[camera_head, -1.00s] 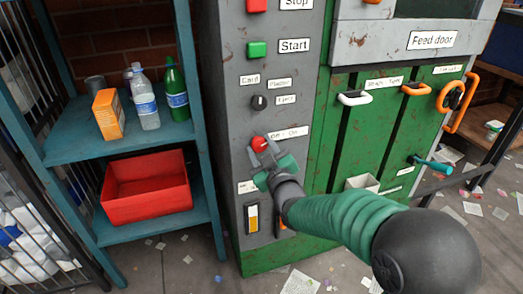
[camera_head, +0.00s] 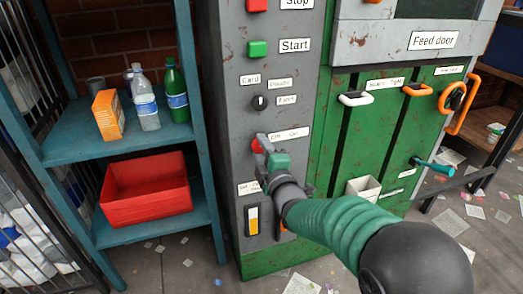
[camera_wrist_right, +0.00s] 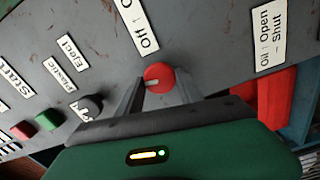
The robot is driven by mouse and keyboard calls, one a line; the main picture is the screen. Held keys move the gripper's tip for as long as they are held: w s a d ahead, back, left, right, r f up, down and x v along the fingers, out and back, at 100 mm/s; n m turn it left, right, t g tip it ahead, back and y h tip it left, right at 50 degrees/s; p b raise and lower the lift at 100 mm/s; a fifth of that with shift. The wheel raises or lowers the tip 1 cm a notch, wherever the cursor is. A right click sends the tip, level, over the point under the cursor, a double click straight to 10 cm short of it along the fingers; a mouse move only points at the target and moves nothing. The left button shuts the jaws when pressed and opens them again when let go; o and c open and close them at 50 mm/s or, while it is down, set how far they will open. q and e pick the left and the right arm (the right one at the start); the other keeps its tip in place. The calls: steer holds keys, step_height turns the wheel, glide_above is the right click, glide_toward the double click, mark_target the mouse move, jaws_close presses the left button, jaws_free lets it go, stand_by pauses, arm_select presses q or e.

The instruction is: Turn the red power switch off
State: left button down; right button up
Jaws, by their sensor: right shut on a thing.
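The red power switch (camera_head: 257,146) is a round red knob on the grey front of the machine, beside a white label with On and Off wording. In the right wrist view the red knob (camera_wrist_right: 158,77) sits between my gripper's two fingers, with a pale pointer mark toward its left side. My right gripper (camera_head: 264,148) is at the knob and shut on it; it also shows in the right wrist view (camera_wrist_right: 160,92). In the head view the gripper hides part of the knob. My left gripper is in neither view.
Above the switch are a black selector knob (camera_head: 259,102), a green start button (camera_head: 257,49) and a red stop button (camera_head: 257,5). A blue shelf (camera_head: 75,155) with bottles and a red bin (camera_head: 150,205) stands left. Orange and white handles are on the right.

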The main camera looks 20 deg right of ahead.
steer(key=shift+a+f+n, duration=0.2)
steer(key=shift+f+n, duration=0.15)
steer(key=shift+n, duration=0.65)
steer(key=shift+f, duration=0.1)
steer(key=o, duration=1.1)
steer(key=shift+s, duration=0.1)
steer(key=shift+o, duration=1.2)
steer(key=shift+r, duration=0.25)
